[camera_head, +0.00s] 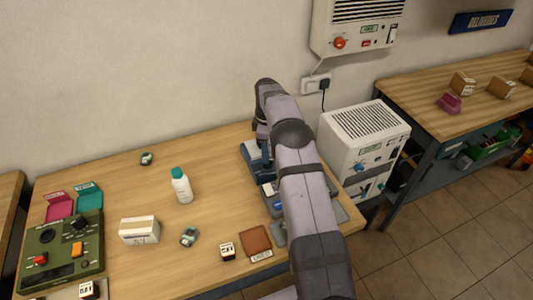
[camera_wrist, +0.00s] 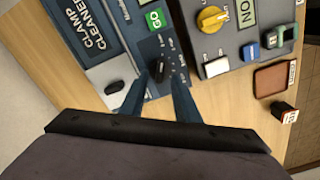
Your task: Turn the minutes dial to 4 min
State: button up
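A blue clamp cleaner panel (camera_wrist: 112,42) fills the upper left of the wrist view, with a green GO button (camera_wrist: 155,18). Below that button is a small black dial (camera_wrist: 158,69) with scale marks beside it, too small to read; I cannot tell its setting. My gripper (camera_wrist: 159,76) has two blue fingers, apart, with their tips on either side of this dial. I cannot tell whether they touch it. In the head view my arm hides the gripper and most of the blue machine (camera_head: 256,158).
A grey panel with a yellow knob (camera_wrist: 211,18), a white switch (camera_wrist: 215,67) and a blue button (camera_wrist: 251,50) lies right of the fingers. A black knob (camera_wrist: 114,87) is at left. A brown pad (camera_wrist: 274,79) and small box (camera_wrist: 284,112) are farther right.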

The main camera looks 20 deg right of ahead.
jog(key=shift+f, duration=1.15)
grip_shut()
